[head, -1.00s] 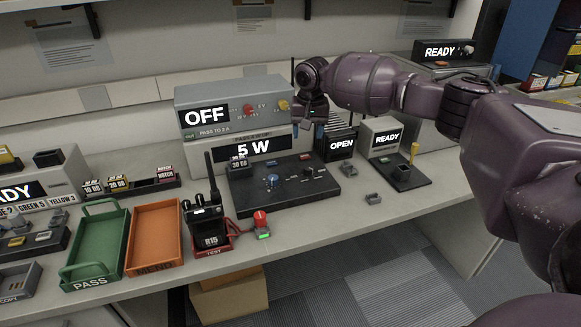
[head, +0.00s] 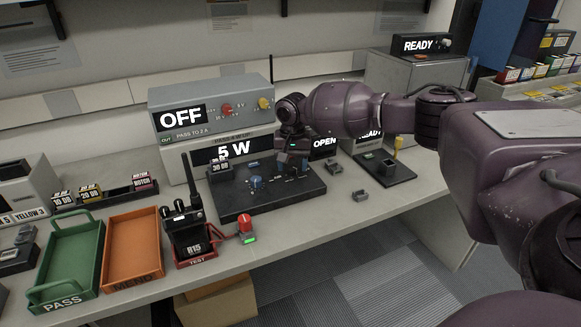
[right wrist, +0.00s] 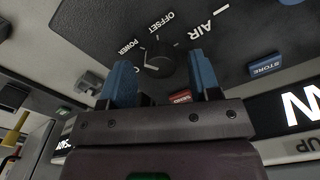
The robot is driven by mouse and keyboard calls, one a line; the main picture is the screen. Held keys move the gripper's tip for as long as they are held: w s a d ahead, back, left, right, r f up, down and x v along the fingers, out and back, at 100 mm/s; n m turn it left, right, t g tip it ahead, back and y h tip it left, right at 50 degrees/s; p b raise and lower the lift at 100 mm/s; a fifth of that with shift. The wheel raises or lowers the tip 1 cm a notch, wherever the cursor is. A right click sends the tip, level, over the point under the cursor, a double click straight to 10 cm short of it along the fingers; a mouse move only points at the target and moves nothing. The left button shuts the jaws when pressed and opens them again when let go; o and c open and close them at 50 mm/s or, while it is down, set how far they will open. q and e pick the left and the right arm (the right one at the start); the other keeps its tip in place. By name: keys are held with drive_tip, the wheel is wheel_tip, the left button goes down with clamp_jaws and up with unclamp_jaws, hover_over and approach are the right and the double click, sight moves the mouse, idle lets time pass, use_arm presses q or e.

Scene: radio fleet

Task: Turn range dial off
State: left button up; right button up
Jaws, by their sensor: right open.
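The black dial (right wrist: 160,58) is on the dark panel in the right wrist view, with labels such as POWER, OFFSET and AIR around it. I cannot read its exact setting. My right gripper (right wrist: 163,76) is open, its blue fingers spread either side of the dial in that view; I cannot tell whether they touch it. In the head view my right gripper (head: 294,170) is low over the right part of the black panel (head: 235,207) and hides the dial there. My left gripper is out of view.
A blue knob (head: 255,182) stands on the panel, left of my gripper. Behind are a grey unit reading OFF (head: 215,105) and a 5 W display (head: 233,149). A handheld radio (head: 185,228), red knob (head: 246,224), orange tray (head: 131,250) and green tray (head: 66,262) are left.

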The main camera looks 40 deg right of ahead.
drive_tip(key=shift+f, duration=0.4)
